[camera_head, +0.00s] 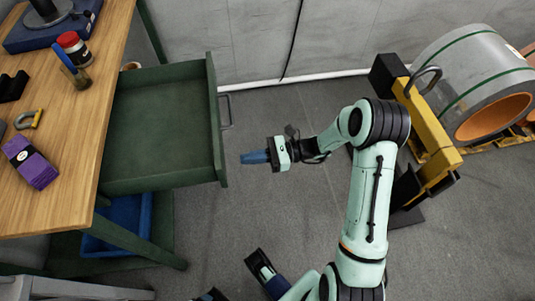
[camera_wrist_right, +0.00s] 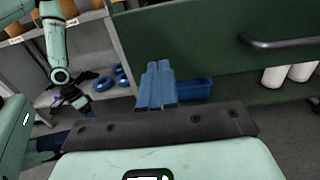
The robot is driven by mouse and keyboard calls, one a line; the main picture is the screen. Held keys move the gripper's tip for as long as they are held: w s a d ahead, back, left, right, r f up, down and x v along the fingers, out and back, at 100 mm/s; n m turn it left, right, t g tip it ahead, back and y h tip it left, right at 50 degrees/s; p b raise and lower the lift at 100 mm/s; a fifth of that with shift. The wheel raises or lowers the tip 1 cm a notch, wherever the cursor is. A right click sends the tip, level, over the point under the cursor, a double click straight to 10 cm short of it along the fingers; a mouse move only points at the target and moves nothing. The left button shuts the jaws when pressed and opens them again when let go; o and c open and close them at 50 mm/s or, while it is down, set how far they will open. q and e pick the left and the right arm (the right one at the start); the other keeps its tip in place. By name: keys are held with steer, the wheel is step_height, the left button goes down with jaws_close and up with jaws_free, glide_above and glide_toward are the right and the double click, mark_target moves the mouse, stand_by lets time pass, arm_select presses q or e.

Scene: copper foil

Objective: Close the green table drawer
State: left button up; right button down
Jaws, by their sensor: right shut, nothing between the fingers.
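The green table drawer (camera_head: 150,130) is pulled far out from under the wooden tabletop, and its inside looks empty. Its upright front panel (camera_head: 216,125) carries a grey bar handle (camera_head: 227,111). In the wrist view the green front (camera_wrist_right: 215,40) fills the upper right, with the handle (camera_wrist_right: 280,43) at the right. My right gripper (camera_head: 243,158) has its blue fingers shut and empty. It points at the front panel's lower part, below the handle in the head view, with a small gap. Part of my left arm (camera_wrist_right: 57,45) shows in the wrist view; its finger state is unclear.
A blue bin (camera_head: 122,222) sits below the drawer. A yellow stand (camera_head: 430,125) and a large coil (camera_head: 480,80) are at the right. Floor beside the drawer front is clear.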

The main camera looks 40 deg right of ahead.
mark_target(120, 178)
arm_select(q)
steer(key=shift+w+a+f+b, duration=0.3)
steer(key=shift+w+f, duration=0.15)
steer(key=shift+w, duration=0.15)
arm_select(e)
steer(key=shift+x, duration=2.3)
steer(key=shift+a, duration=0.1)
